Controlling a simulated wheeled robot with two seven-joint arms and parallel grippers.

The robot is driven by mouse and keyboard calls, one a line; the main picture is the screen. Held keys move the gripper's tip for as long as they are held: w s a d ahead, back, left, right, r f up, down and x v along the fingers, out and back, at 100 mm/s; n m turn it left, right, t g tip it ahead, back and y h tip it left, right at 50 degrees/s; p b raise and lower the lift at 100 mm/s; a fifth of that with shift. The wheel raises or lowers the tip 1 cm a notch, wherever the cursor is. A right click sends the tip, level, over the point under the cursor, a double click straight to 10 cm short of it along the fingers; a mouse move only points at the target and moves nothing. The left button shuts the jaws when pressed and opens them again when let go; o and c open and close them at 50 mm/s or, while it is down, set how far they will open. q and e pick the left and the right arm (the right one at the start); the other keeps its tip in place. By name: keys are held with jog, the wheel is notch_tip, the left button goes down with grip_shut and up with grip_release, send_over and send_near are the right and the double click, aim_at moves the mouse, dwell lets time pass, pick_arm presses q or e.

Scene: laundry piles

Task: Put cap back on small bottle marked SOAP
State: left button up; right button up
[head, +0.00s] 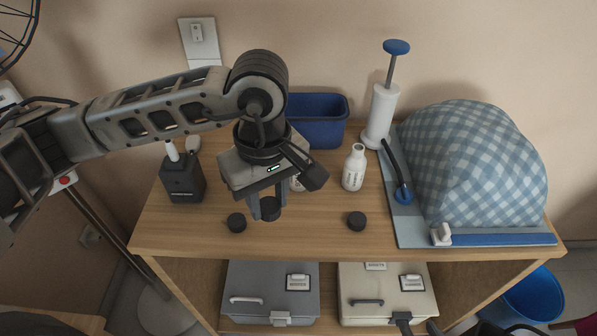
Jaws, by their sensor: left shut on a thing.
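My left gripper (267,200) points down over the front middle of the wooden shelf top and is shut on a black cap (270,209). An uncapped white bottle (353,170) stands upright to its right; its label is too small to read. A second white bottle (297,184) is mostly hidden behind the gripper, so its top and label cannot be made out. Two more black caps lie on the wood: one (237,222) just left of the gripper, one (356,221) in front of the uncapped bottle.
A blue bin (322,121) and a white pump with a blue knob (382,112) stand at the back. A checked cloth mound (472,165) on a board (412,228) fills the right. A dark holder (182,179) stands at left. The front edge (330,251) is clear.

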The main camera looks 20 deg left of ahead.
pick_arm(q)
jog(key=w+a+m, duration=0.1)
jog(key=m, duration=0.2)
jog(key=w+a+m, duration=0.1)
jog(key=m, duration=0.2)
jog(key=w+a+m, duration=0.1)
jog(key=a+m, duration=0.1)
jog(key=m, duration=0.2)
jog(key=shift+w+r, duration=0.15)
jog(key=shift+r, duration=0.05)
